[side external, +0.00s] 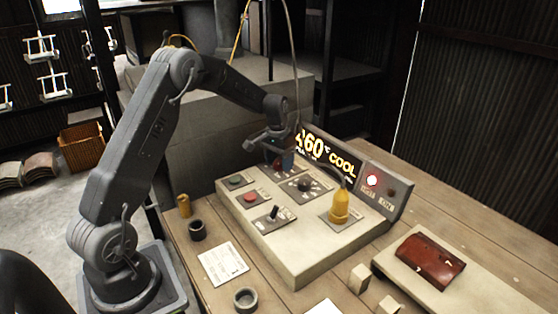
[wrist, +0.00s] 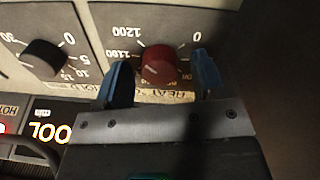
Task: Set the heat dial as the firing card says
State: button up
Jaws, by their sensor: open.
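The heat dial is a red knob (wrist: 159,64) on a grey plate marked 0, 1100 and 1200; its pointer setting cannot be read. My gripper (wrist: 160,82) is open, with one blue finger on each side of the knob and a visible gap on both sides. In the side external view my gripper (side external: 284,160) is low over the back of the console and mostly hides the knob. A printed white card (side external: 223,263) lies on the table in front of the console; its text is too small to read, and I cannot tell if it is the firing card.
A black dial (wrist: 43,59) sits beside the heat dial. The display (side external: 327,156) reads COOL and a partly hidden number ending in 60. The console (side external: 300,245) also carries buttons, a lever and a yellow handle (side external: 340,207). A lamp box (side external: 377,190) glows red.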

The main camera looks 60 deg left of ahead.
jog(key=c, duration=0.9)
jog(key=shift+c, duration=0.2)
jog(key=shift+n, duration=0.3)
jog(key=n, duration=0.3)
jog(key=shift+n, duration=1.9)
jog(key=o, duration=0.9)
